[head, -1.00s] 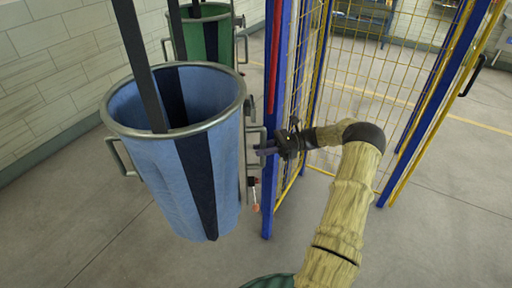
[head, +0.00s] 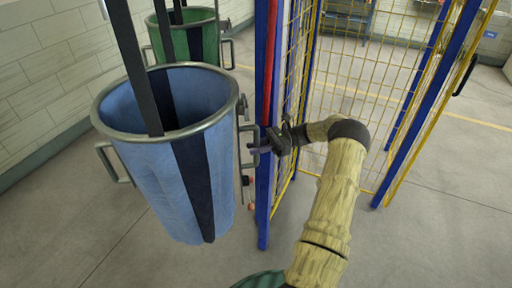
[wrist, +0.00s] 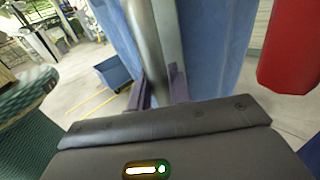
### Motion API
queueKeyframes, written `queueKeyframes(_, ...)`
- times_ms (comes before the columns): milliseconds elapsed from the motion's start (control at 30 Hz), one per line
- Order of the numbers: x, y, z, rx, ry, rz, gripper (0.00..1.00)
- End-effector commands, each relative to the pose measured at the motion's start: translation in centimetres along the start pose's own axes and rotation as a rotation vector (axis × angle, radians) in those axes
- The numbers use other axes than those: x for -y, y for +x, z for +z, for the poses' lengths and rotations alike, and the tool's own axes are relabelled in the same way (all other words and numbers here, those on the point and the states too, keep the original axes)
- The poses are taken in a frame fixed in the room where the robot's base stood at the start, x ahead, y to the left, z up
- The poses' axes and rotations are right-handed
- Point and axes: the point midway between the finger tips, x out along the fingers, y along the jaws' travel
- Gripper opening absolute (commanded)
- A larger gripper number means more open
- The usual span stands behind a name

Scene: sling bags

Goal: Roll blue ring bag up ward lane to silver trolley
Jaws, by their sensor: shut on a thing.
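The blue ring bag (head: 150,185) hangs from dark straps (head: 135,65) at the left of the head view. It has a metal ring rim, a dark vertical stripe and a side handle at each side. My gripper (head: 261,149) is at its right handle (head: 240,150), beside the blue cage post. In the wrist view my gripper's purple fingers (wrist: 159,90) are shut around a grey metal bar (wrist: 155,45), with blue fabric behind it. The silver trolley cannot be made out. The bag's far side is hidden.
A green ring bag (head: 170,42) hangs behind the blue one. A yellow mesh cage (head: 360,80) with blue posts (head: 264,200) stands close at the right of the bag. A pale block wall (head: 40,75) runs along the left. Grey floor (head: 110,250) shows below.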

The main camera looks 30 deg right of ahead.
Motion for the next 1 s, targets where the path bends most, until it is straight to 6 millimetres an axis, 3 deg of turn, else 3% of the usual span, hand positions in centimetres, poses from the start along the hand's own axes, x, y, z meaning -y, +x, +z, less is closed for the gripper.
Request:
queueKeyframes(67, 0.5, -0.3, 0.5, -0.005, -0.013, -0.021, 0.0)
queueKeyframes(100, 0.5, -0.3, 0.5, -0.006, -0.014, -0.022, 0.26)
queueKeyframes(200, 0.5, -0.3, 0.5, -0.005, -0.013, -0.02, 0.39)
queueKeyframes(667, 0.3, -0.7, 0.2, -0.002, -0.009, -0.012, 0.39)
queueKeyframes(1000, 0.3, -5.2, 0.0, -0.004, -0.01, -0.015, 0.39)
